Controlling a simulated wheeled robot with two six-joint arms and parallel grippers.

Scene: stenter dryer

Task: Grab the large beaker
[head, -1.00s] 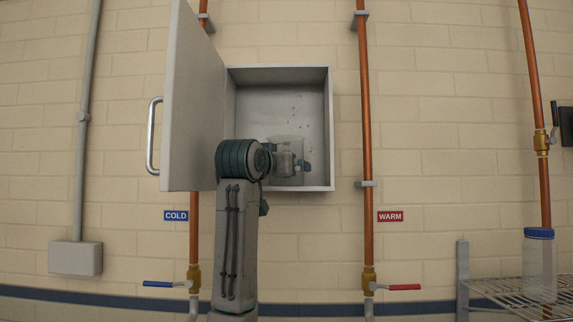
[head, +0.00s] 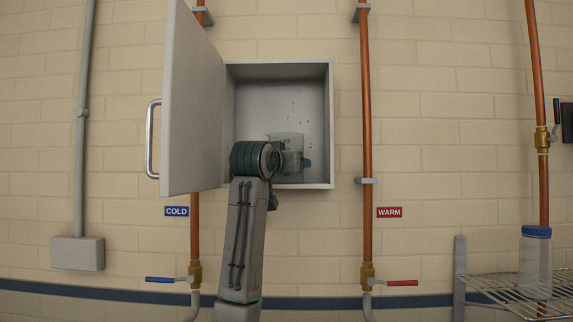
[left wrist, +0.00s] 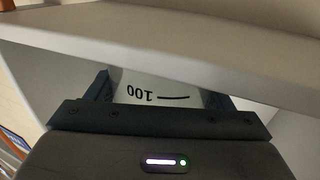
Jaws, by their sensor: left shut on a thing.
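The large beaker (head: 288,142) is clear and stands inside the open wall cabinet, low in it, partly hidden behind my left arm in the head view. In the left wrist view the beaker (left wrist: 160,90) shows a "100" mark and a line, upside down. My left gripper (head: 305,163) reaches into the cabinet and is shut on the beaker. In the left wrist view its two fingers (left wrist: 158,92) sit on either side of the beaker's wall. My right gripper is in neither view.
The grey cabinet (head: 328,130) has its door (head: 192,110) swung open at left, and its edge passes close above the gripper in the wrist view. Copper pipes (head: 367,120) run on both sides. A wire shelf (head: 500,287) with a blue-lidded jar (head: 535,262) is at the right.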

